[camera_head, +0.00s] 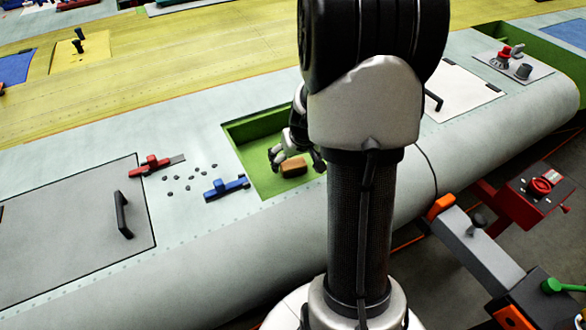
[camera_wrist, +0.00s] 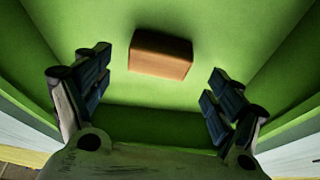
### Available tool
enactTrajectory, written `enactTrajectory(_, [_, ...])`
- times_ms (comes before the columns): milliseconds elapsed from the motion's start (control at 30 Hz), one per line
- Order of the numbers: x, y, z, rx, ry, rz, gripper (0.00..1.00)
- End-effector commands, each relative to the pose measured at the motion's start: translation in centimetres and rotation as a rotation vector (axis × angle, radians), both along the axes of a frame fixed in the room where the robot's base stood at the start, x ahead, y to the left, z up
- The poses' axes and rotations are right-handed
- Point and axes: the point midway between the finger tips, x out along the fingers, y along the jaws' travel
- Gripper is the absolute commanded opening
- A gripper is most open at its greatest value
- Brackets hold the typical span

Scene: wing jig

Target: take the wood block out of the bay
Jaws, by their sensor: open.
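The wood block (camera_head: 293,167) is a small brown box lying on the floor of the green bay (camera_head: 243,135), a recess in the pale wing surface. In the wrist view the wood block (camera_wrist: 160,54) lies ahead of the fingers, slightly left of centre, with green floor around it. My gripper (camera_head: 297,160) reaches down into the bay at the block in the head view; its fingers stand apart. In the wrist view my gripper (camera_wrist: 160,88) is open, with nothing between the fingertips. My arm hides the right part of the bay in the head view.
A red clamp (camera_head: 152,166), a blue clamp (camera_head: 226,187) and several dark fasteners (camera_head: 190,178) lie left of the bay. A grey panel with a black handle (camera_head: 123,214) is further left. A white panel (camera_head: 458,95) is right of the bay. Bay walls surround my gripper.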

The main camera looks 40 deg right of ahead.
Motion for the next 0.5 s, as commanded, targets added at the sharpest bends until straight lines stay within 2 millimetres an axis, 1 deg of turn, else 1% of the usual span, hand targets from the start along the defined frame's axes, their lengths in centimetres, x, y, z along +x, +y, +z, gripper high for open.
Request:
enactTrajectory(33, [0.3, -0.2, -1.2, 0.002, 0.003, 0.001, 0.86])
enactTrajectory(100, [0.7, -0.4, -2.2, 0.002, 0.002, -0.001, 0.86])
enactTrajectory(200, [1.1, -0.6, -3.3, 0.000, 0.002, 0.001, 0.86])
enactTrajectory(300, [1.3, -0.7, -3.7, 0.001, 0.002, 0.001, 0.86])
enactTrajectory(500, [1.4, -0.7, -3.7, 0.000, 0.001, 0.000, 0.86])
